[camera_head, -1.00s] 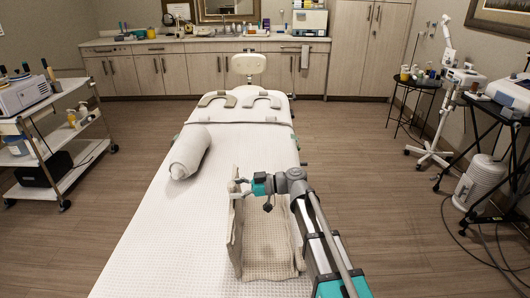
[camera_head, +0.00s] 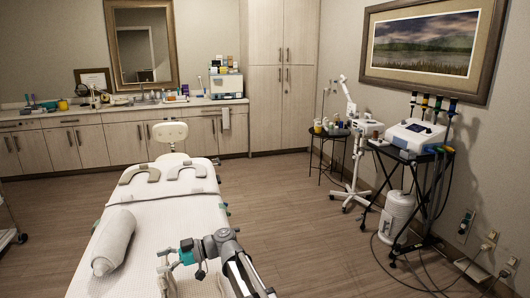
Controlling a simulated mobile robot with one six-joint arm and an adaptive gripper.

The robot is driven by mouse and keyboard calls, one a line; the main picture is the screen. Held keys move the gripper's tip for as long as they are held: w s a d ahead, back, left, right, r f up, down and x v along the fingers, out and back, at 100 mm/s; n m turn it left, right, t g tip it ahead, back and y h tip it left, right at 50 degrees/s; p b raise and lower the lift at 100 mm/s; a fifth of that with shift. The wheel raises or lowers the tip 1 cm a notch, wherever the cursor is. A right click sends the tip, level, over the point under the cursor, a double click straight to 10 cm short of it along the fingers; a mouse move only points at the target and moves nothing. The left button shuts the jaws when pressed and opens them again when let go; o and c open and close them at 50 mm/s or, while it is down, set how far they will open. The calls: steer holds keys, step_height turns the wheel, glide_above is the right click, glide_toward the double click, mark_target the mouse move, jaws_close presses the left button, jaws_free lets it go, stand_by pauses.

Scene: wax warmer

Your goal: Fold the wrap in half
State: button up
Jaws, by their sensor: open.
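The wrap (camera_head: 207,287) is a beige, waffle-textured cloth on the white treatment bed (camera_head: 128,287), at the bottom of the view. Its lower part is cut off by the frame edge, and my arm covers its right side. My gripper (camera_head: 164,266) is open at the left edge of the wrap, close to its raised side. I cannot tell whether the fingers touch the cloth.
A rolled white towel (camera_head: 113,243) lies on the bed to the left. A trolley with a device (camera_head: 414,138) stands at right. Floor between is clear.

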steer(key=shift+r+p, duration=0.6)
steer(key=shift+r, duration=0.2)
steer(key=shift+r, duration=0.1)
steer(key=shift+r+p, duration=0.35)
steer(key=shift+p, duration=0.05)
steer(key=shift+f, duration=0.1)
